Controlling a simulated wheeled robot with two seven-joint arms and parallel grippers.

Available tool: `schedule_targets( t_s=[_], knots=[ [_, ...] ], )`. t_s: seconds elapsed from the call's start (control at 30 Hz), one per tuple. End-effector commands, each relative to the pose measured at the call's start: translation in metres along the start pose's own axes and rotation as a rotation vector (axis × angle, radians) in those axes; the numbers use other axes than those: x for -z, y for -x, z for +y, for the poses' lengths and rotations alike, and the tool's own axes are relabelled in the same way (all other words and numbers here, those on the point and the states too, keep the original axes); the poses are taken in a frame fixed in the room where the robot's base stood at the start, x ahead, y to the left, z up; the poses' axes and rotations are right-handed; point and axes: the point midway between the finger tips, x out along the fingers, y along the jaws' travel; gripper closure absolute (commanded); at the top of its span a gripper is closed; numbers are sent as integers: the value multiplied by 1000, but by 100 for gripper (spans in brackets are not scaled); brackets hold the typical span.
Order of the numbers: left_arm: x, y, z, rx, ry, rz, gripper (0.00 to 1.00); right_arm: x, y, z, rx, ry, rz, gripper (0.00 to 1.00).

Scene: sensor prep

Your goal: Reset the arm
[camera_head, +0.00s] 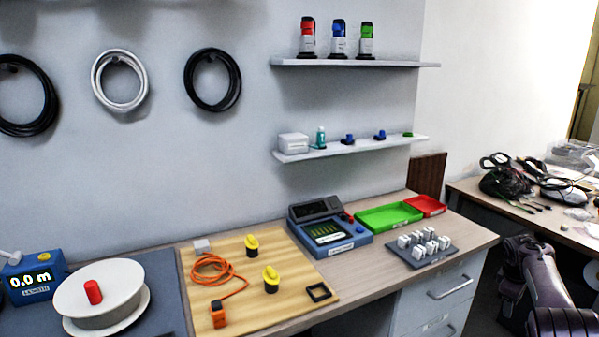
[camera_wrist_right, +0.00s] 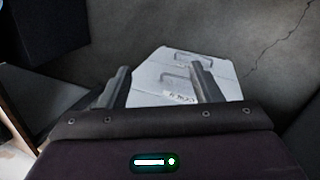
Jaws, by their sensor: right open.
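My right arm (camera_head: 542,285) shows at the lower right in the head view, in front of the side table and right of the bench drawers. Its fingertips are not clear there. In the right wrist view my right gripper (camera_wrist_right: 163,82) has its two dark fingers apart, with nothing between them. Beyond the fingers is the white drawer cabinet (camera_wrist_right: 172,78) with its handles. My left gripper and arm do not show in either view.
The bench (camera_head: 385,262) holds a blue tester (camera_head: 340,243), a green tray (camera_head: 389,217), a red tray (camera_head: 427,205), a grey rack (camera_head: 421,256) of white blocks, a wooden board (camera_head: 225,258) with orange cable and a white reel (camera_head: 120,292). A cluttered side table (camera_head: 480,193) stands at right.

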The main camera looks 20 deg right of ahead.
Motion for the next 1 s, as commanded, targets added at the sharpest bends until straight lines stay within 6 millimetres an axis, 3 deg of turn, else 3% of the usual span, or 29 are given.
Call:
schedule_targets(
  t_s=[0.03, 0.1, 0.27, 0.4, 0.6, 0.9, 1.0],
  knots=[
    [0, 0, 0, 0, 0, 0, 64, -21, -26, 1, -68, -16, -60, 42],
    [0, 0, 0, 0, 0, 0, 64, -43, -52, 4, -167, -38, -109, 42],
    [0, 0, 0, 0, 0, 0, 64, -90, -105, 3, -373, -23, -161, 42],
    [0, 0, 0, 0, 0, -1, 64, -127, -145, -12, -503, 45, -143, 42],
    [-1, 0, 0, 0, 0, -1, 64, -166, -184, -45, -566, 149, -72, 42],
    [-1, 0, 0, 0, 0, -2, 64, -219, -223, -105, -526, 269, 29, 42],
    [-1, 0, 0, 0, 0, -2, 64, -213, -243, -141, -478, 237, 42, 42]
  ],
)
